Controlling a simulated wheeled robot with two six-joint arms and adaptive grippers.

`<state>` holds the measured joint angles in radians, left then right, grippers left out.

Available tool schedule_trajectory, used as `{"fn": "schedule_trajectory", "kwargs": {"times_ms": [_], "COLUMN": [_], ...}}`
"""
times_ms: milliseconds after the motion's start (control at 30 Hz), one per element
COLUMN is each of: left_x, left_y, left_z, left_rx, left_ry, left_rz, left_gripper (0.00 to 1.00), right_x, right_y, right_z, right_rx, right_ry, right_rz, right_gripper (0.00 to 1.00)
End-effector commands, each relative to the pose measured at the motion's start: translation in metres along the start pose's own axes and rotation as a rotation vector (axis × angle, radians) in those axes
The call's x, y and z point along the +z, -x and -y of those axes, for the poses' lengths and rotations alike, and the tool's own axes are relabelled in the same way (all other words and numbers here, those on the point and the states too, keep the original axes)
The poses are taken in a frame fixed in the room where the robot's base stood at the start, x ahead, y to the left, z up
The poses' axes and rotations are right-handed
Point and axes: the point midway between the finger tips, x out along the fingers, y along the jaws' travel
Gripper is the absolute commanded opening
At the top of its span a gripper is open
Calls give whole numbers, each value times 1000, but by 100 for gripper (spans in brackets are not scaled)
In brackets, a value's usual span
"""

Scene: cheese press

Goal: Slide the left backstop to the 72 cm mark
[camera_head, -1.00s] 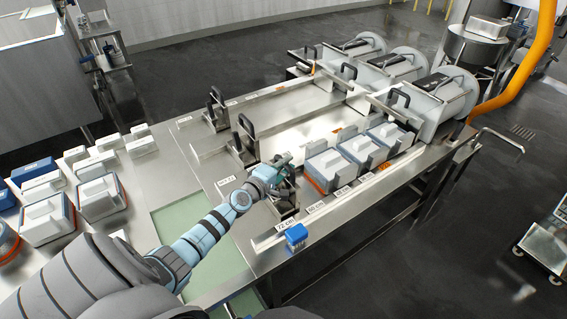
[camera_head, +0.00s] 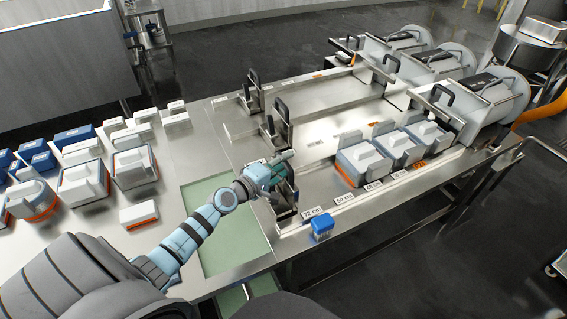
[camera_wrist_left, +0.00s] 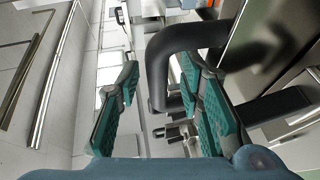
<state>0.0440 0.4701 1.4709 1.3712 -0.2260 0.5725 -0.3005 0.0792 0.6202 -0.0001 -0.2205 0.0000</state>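The left backstop (camera_head: 285,199) is an upright metal plate with a black handle, standing at the near-left end of the nearest lane. It is just left of the white "72 cm" label (camera_head: 313,211) on the lane's front rail. My left gripper (camera_head: 279,168) is at the top of this backstop. In the left wrist view the black handle (camera_wrist_left: 160,70) passes between the teal fingers (camera_wrist_left: 158,105), which are apart with a visible gap beside it. The fingers hide part of the handle. My right gripper is not in view.
A blue block (camera_head: 321,228) sits on the front rail below the label. Grey-white moulds (camera_head: 362,160) stand in the lane toward the presses (camera_head: 490,105). Two other backstops (camera_head: 277,125) stand behind. More moulds (camera_head: 82,184) fill the table at left.

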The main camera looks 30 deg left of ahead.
Motion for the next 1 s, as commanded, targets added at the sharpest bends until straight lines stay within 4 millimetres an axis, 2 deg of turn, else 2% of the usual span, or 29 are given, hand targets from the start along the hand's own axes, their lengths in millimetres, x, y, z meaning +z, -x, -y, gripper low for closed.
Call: {"fn": "schedule_trajectory", "kwargs": {"times_ms": [267, 367, 533, 667, 1000], "left_x": [-1, -2, -1, -2, -1], "left_y": [3, 17, 57, 72, 76], "left_z": [0, 1, 1, 1, -1], "left_rx": [1, -2, -3, -1, 3], "left_ry": [-1, -4, -6, -5, 0], "left_rz": [-2, -3, 0, -3, -1], "left_gripper": [35, 35, 35, 35, 35], "right_x": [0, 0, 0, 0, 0], "right_y": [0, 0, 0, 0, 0], "right_z": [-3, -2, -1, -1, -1], "right_rx": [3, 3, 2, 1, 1], "right_ry": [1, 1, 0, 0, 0], "right_rz": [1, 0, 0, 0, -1], "right_gripper": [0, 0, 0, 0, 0]}}
